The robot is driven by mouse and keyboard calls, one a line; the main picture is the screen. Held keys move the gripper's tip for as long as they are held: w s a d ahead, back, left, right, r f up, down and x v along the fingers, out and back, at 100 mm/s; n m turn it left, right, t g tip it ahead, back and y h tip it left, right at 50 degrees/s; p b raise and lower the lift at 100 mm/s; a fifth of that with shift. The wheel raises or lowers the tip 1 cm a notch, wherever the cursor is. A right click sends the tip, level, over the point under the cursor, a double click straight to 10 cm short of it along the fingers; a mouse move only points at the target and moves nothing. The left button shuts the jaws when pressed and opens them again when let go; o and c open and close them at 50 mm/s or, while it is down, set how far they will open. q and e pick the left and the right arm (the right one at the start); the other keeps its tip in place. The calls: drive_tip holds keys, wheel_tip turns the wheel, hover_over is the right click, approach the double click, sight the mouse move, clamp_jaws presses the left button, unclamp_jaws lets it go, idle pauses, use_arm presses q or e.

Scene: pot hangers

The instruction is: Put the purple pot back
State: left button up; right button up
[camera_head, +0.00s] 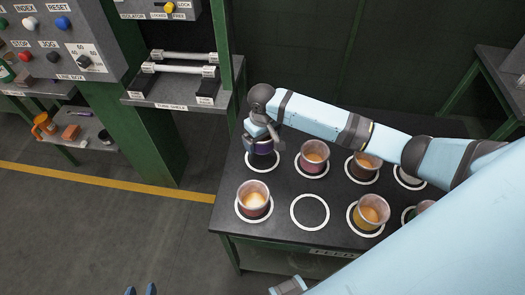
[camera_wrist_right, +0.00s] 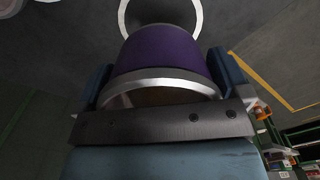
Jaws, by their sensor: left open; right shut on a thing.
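The purple pot (camera_head: 264,148) is at the back left of the dark table, at the back-left white ring (camera_head: 262,161). My right gripper (camera_head: 259,131) is shut on it from above and hides part of it. In the right wrist view the purple pot (camera_wrist_right: 162,48) sits between the two blue fingers, and a white ring shows beyond it. I cannot tell whether the pot touches the table. The fingertips of my left gripper (camera_head: 141,290) show at the bottom edge, open and empty, away from the table.
Several pots with orange contents stand in white rings, including one at front left (camera_head: 254,198) and one beside the purple pot (camera_head: 312,157). A front-row ring (camera_head: 310,212) is empty. My right arm crosses over the table.

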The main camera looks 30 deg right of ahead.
sight(263, 158)
wheel_tip(263, 158, down, 6)
drive_tip(key=shift+f, duration=0.25)
drive_tip(key=o, duration=0.7)
drive_tip(key=shift+f, duration=0.1)
drive_tip(key=shift+c, duration=0.2)
wheel_tip(263, 158, up, 12)
drive_tip(key=shift+r, duration=0.15)
